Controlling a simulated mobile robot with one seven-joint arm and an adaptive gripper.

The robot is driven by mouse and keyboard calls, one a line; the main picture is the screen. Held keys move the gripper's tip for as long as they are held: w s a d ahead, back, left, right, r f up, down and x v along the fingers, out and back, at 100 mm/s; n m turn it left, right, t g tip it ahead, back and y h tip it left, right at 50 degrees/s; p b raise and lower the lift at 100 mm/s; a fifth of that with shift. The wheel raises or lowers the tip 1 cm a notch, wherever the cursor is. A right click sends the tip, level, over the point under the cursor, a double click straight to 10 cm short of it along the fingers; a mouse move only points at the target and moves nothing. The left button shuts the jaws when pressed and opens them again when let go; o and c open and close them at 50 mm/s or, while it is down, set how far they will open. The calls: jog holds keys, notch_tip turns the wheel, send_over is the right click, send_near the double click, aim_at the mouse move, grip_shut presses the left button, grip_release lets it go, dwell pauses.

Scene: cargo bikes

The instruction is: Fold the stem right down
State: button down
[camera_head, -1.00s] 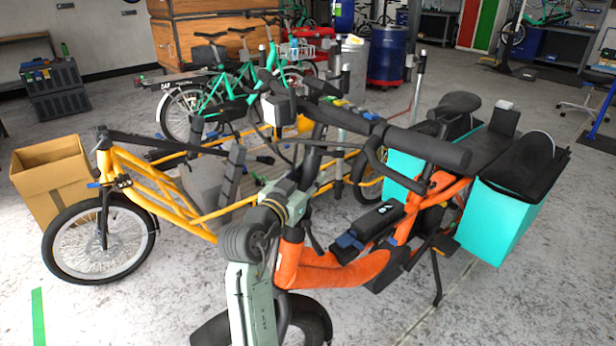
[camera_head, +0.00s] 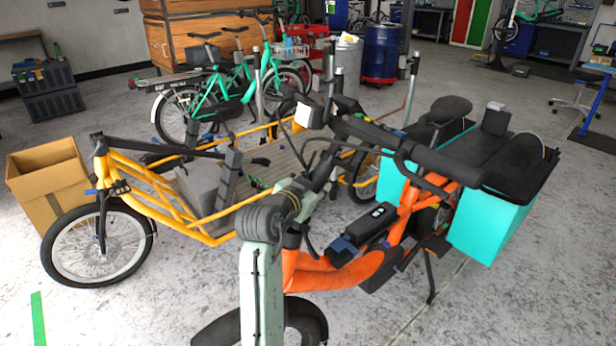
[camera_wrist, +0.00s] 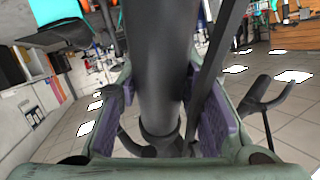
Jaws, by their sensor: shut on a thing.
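The orange cargo bike (camera_head: 322,274) stands in front of me, with its black stem (camera_head: 324,170) leaning to the right. The black handlebar (camera_head: 420,155) tops the stem and slants down to the right, towards the rear of the bike. My gripper (camera_head: 312,190) is at the stem, partly covered by my own pale green arm. In the wrist view, the dark stem tube (camera_wrist: 155,60) runs between the purple pads of my gripper (camera_wrist: 162,95), which is shut on it. The stem's foot and hinge are hidden behind my arm in the head view.
Turquoise panniers (camera_head: 490,220) and a black seat (camera_head: 450,108) are at the orange bike's rear. A yellow cargo bike (camera_head: 165,205) stands close on the left, beside a cardboard box (camera_head: 48,185). Green bikes (camera_head: 215,95) are behind. The floor at front right is clear.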

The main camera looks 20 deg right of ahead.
jog(key=shift+w+d+f+m+g+y+p, duration=0.15)
jog(key=shift+d+m+g+y+p, duration=0.15)
jog(key=shift+d+p, duration=0.2)
jog(key=shift+d+f+m+g+y+p, duration=0.1)
jog(key=shift+d+f+m+y+p, duration=0.1)
jog(key=shift+d+y+p, duration=0.25)
jog(key=shift+d+f, duration=0.25)
jog(key=c, duration=1.1)
grip_release()
jog(key=shift+w, duration=0.1)
jog(key=shift+a+r, duration=0.15)
jog(key=shift+a, duration=0.05)
jog(key=v, duration=1.2)
jog(key=shift+w+r, duration=0.1)
jog(key=shift+r, duration=0.05)
